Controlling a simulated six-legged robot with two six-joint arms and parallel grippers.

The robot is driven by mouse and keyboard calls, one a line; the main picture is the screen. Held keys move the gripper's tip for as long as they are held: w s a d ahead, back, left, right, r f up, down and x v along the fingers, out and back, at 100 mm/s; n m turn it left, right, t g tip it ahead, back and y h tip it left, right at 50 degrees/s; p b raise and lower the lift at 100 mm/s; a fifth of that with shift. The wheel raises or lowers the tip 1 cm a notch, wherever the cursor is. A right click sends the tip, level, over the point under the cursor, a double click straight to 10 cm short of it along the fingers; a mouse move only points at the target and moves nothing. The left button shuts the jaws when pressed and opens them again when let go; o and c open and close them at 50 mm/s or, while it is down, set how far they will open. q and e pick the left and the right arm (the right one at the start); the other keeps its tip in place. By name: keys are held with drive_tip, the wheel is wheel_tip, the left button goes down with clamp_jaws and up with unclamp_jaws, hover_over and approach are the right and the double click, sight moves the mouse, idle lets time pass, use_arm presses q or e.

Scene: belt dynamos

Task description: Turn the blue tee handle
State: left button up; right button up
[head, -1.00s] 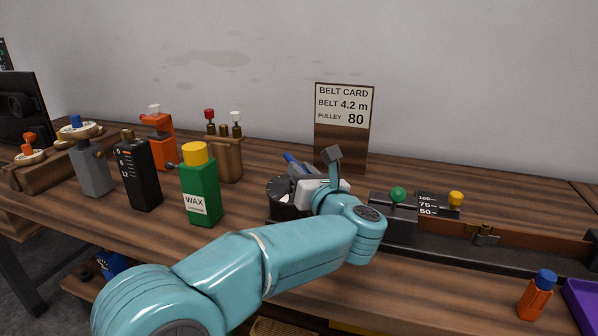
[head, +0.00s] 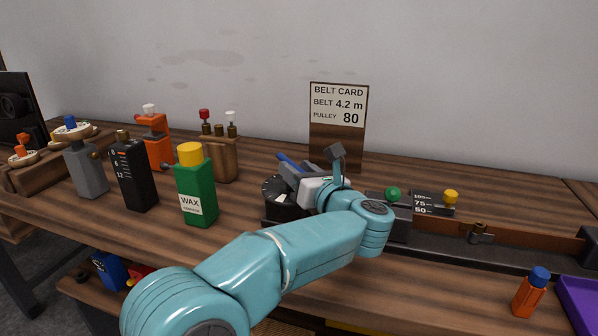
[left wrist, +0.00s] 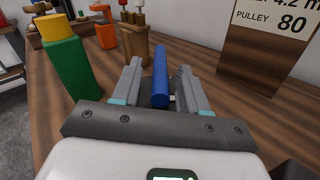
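The blue tee handle (head: 288,160) shows as a short blue bar above a black round dial (head: 272,188) with white marks, at the middle of the bench. My left gripper (head: 296,167) is at the handle, and its own wrist hides much of the dial in the head view. In the left wrist view the blue bar (left wrist: 160,78) stands between the two grey fingers (left wrist: 160,72). A gap shows on each side of the bar, so the gripper is open around it. My right gripper is not in view.
A green wax bottle (head: 195,188) and a black box (head: 133,176) stand left of the dial. The belt card (head: 337,120) stands behind it. Right of my wrist are a green knob (head: 393,194) and a yellow knob (head: 451,197). An orange bottle (head: 530,295) stands at front right.

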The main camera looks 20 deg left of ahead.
use_arm(q)
drive_tip(key=b+v, duration=0.1)
drive_tip(key=v, duration=1.5)
drive_tip(key=shift+s, duration=0.2)
drive_tip(key=shift+d, duration=0.1)
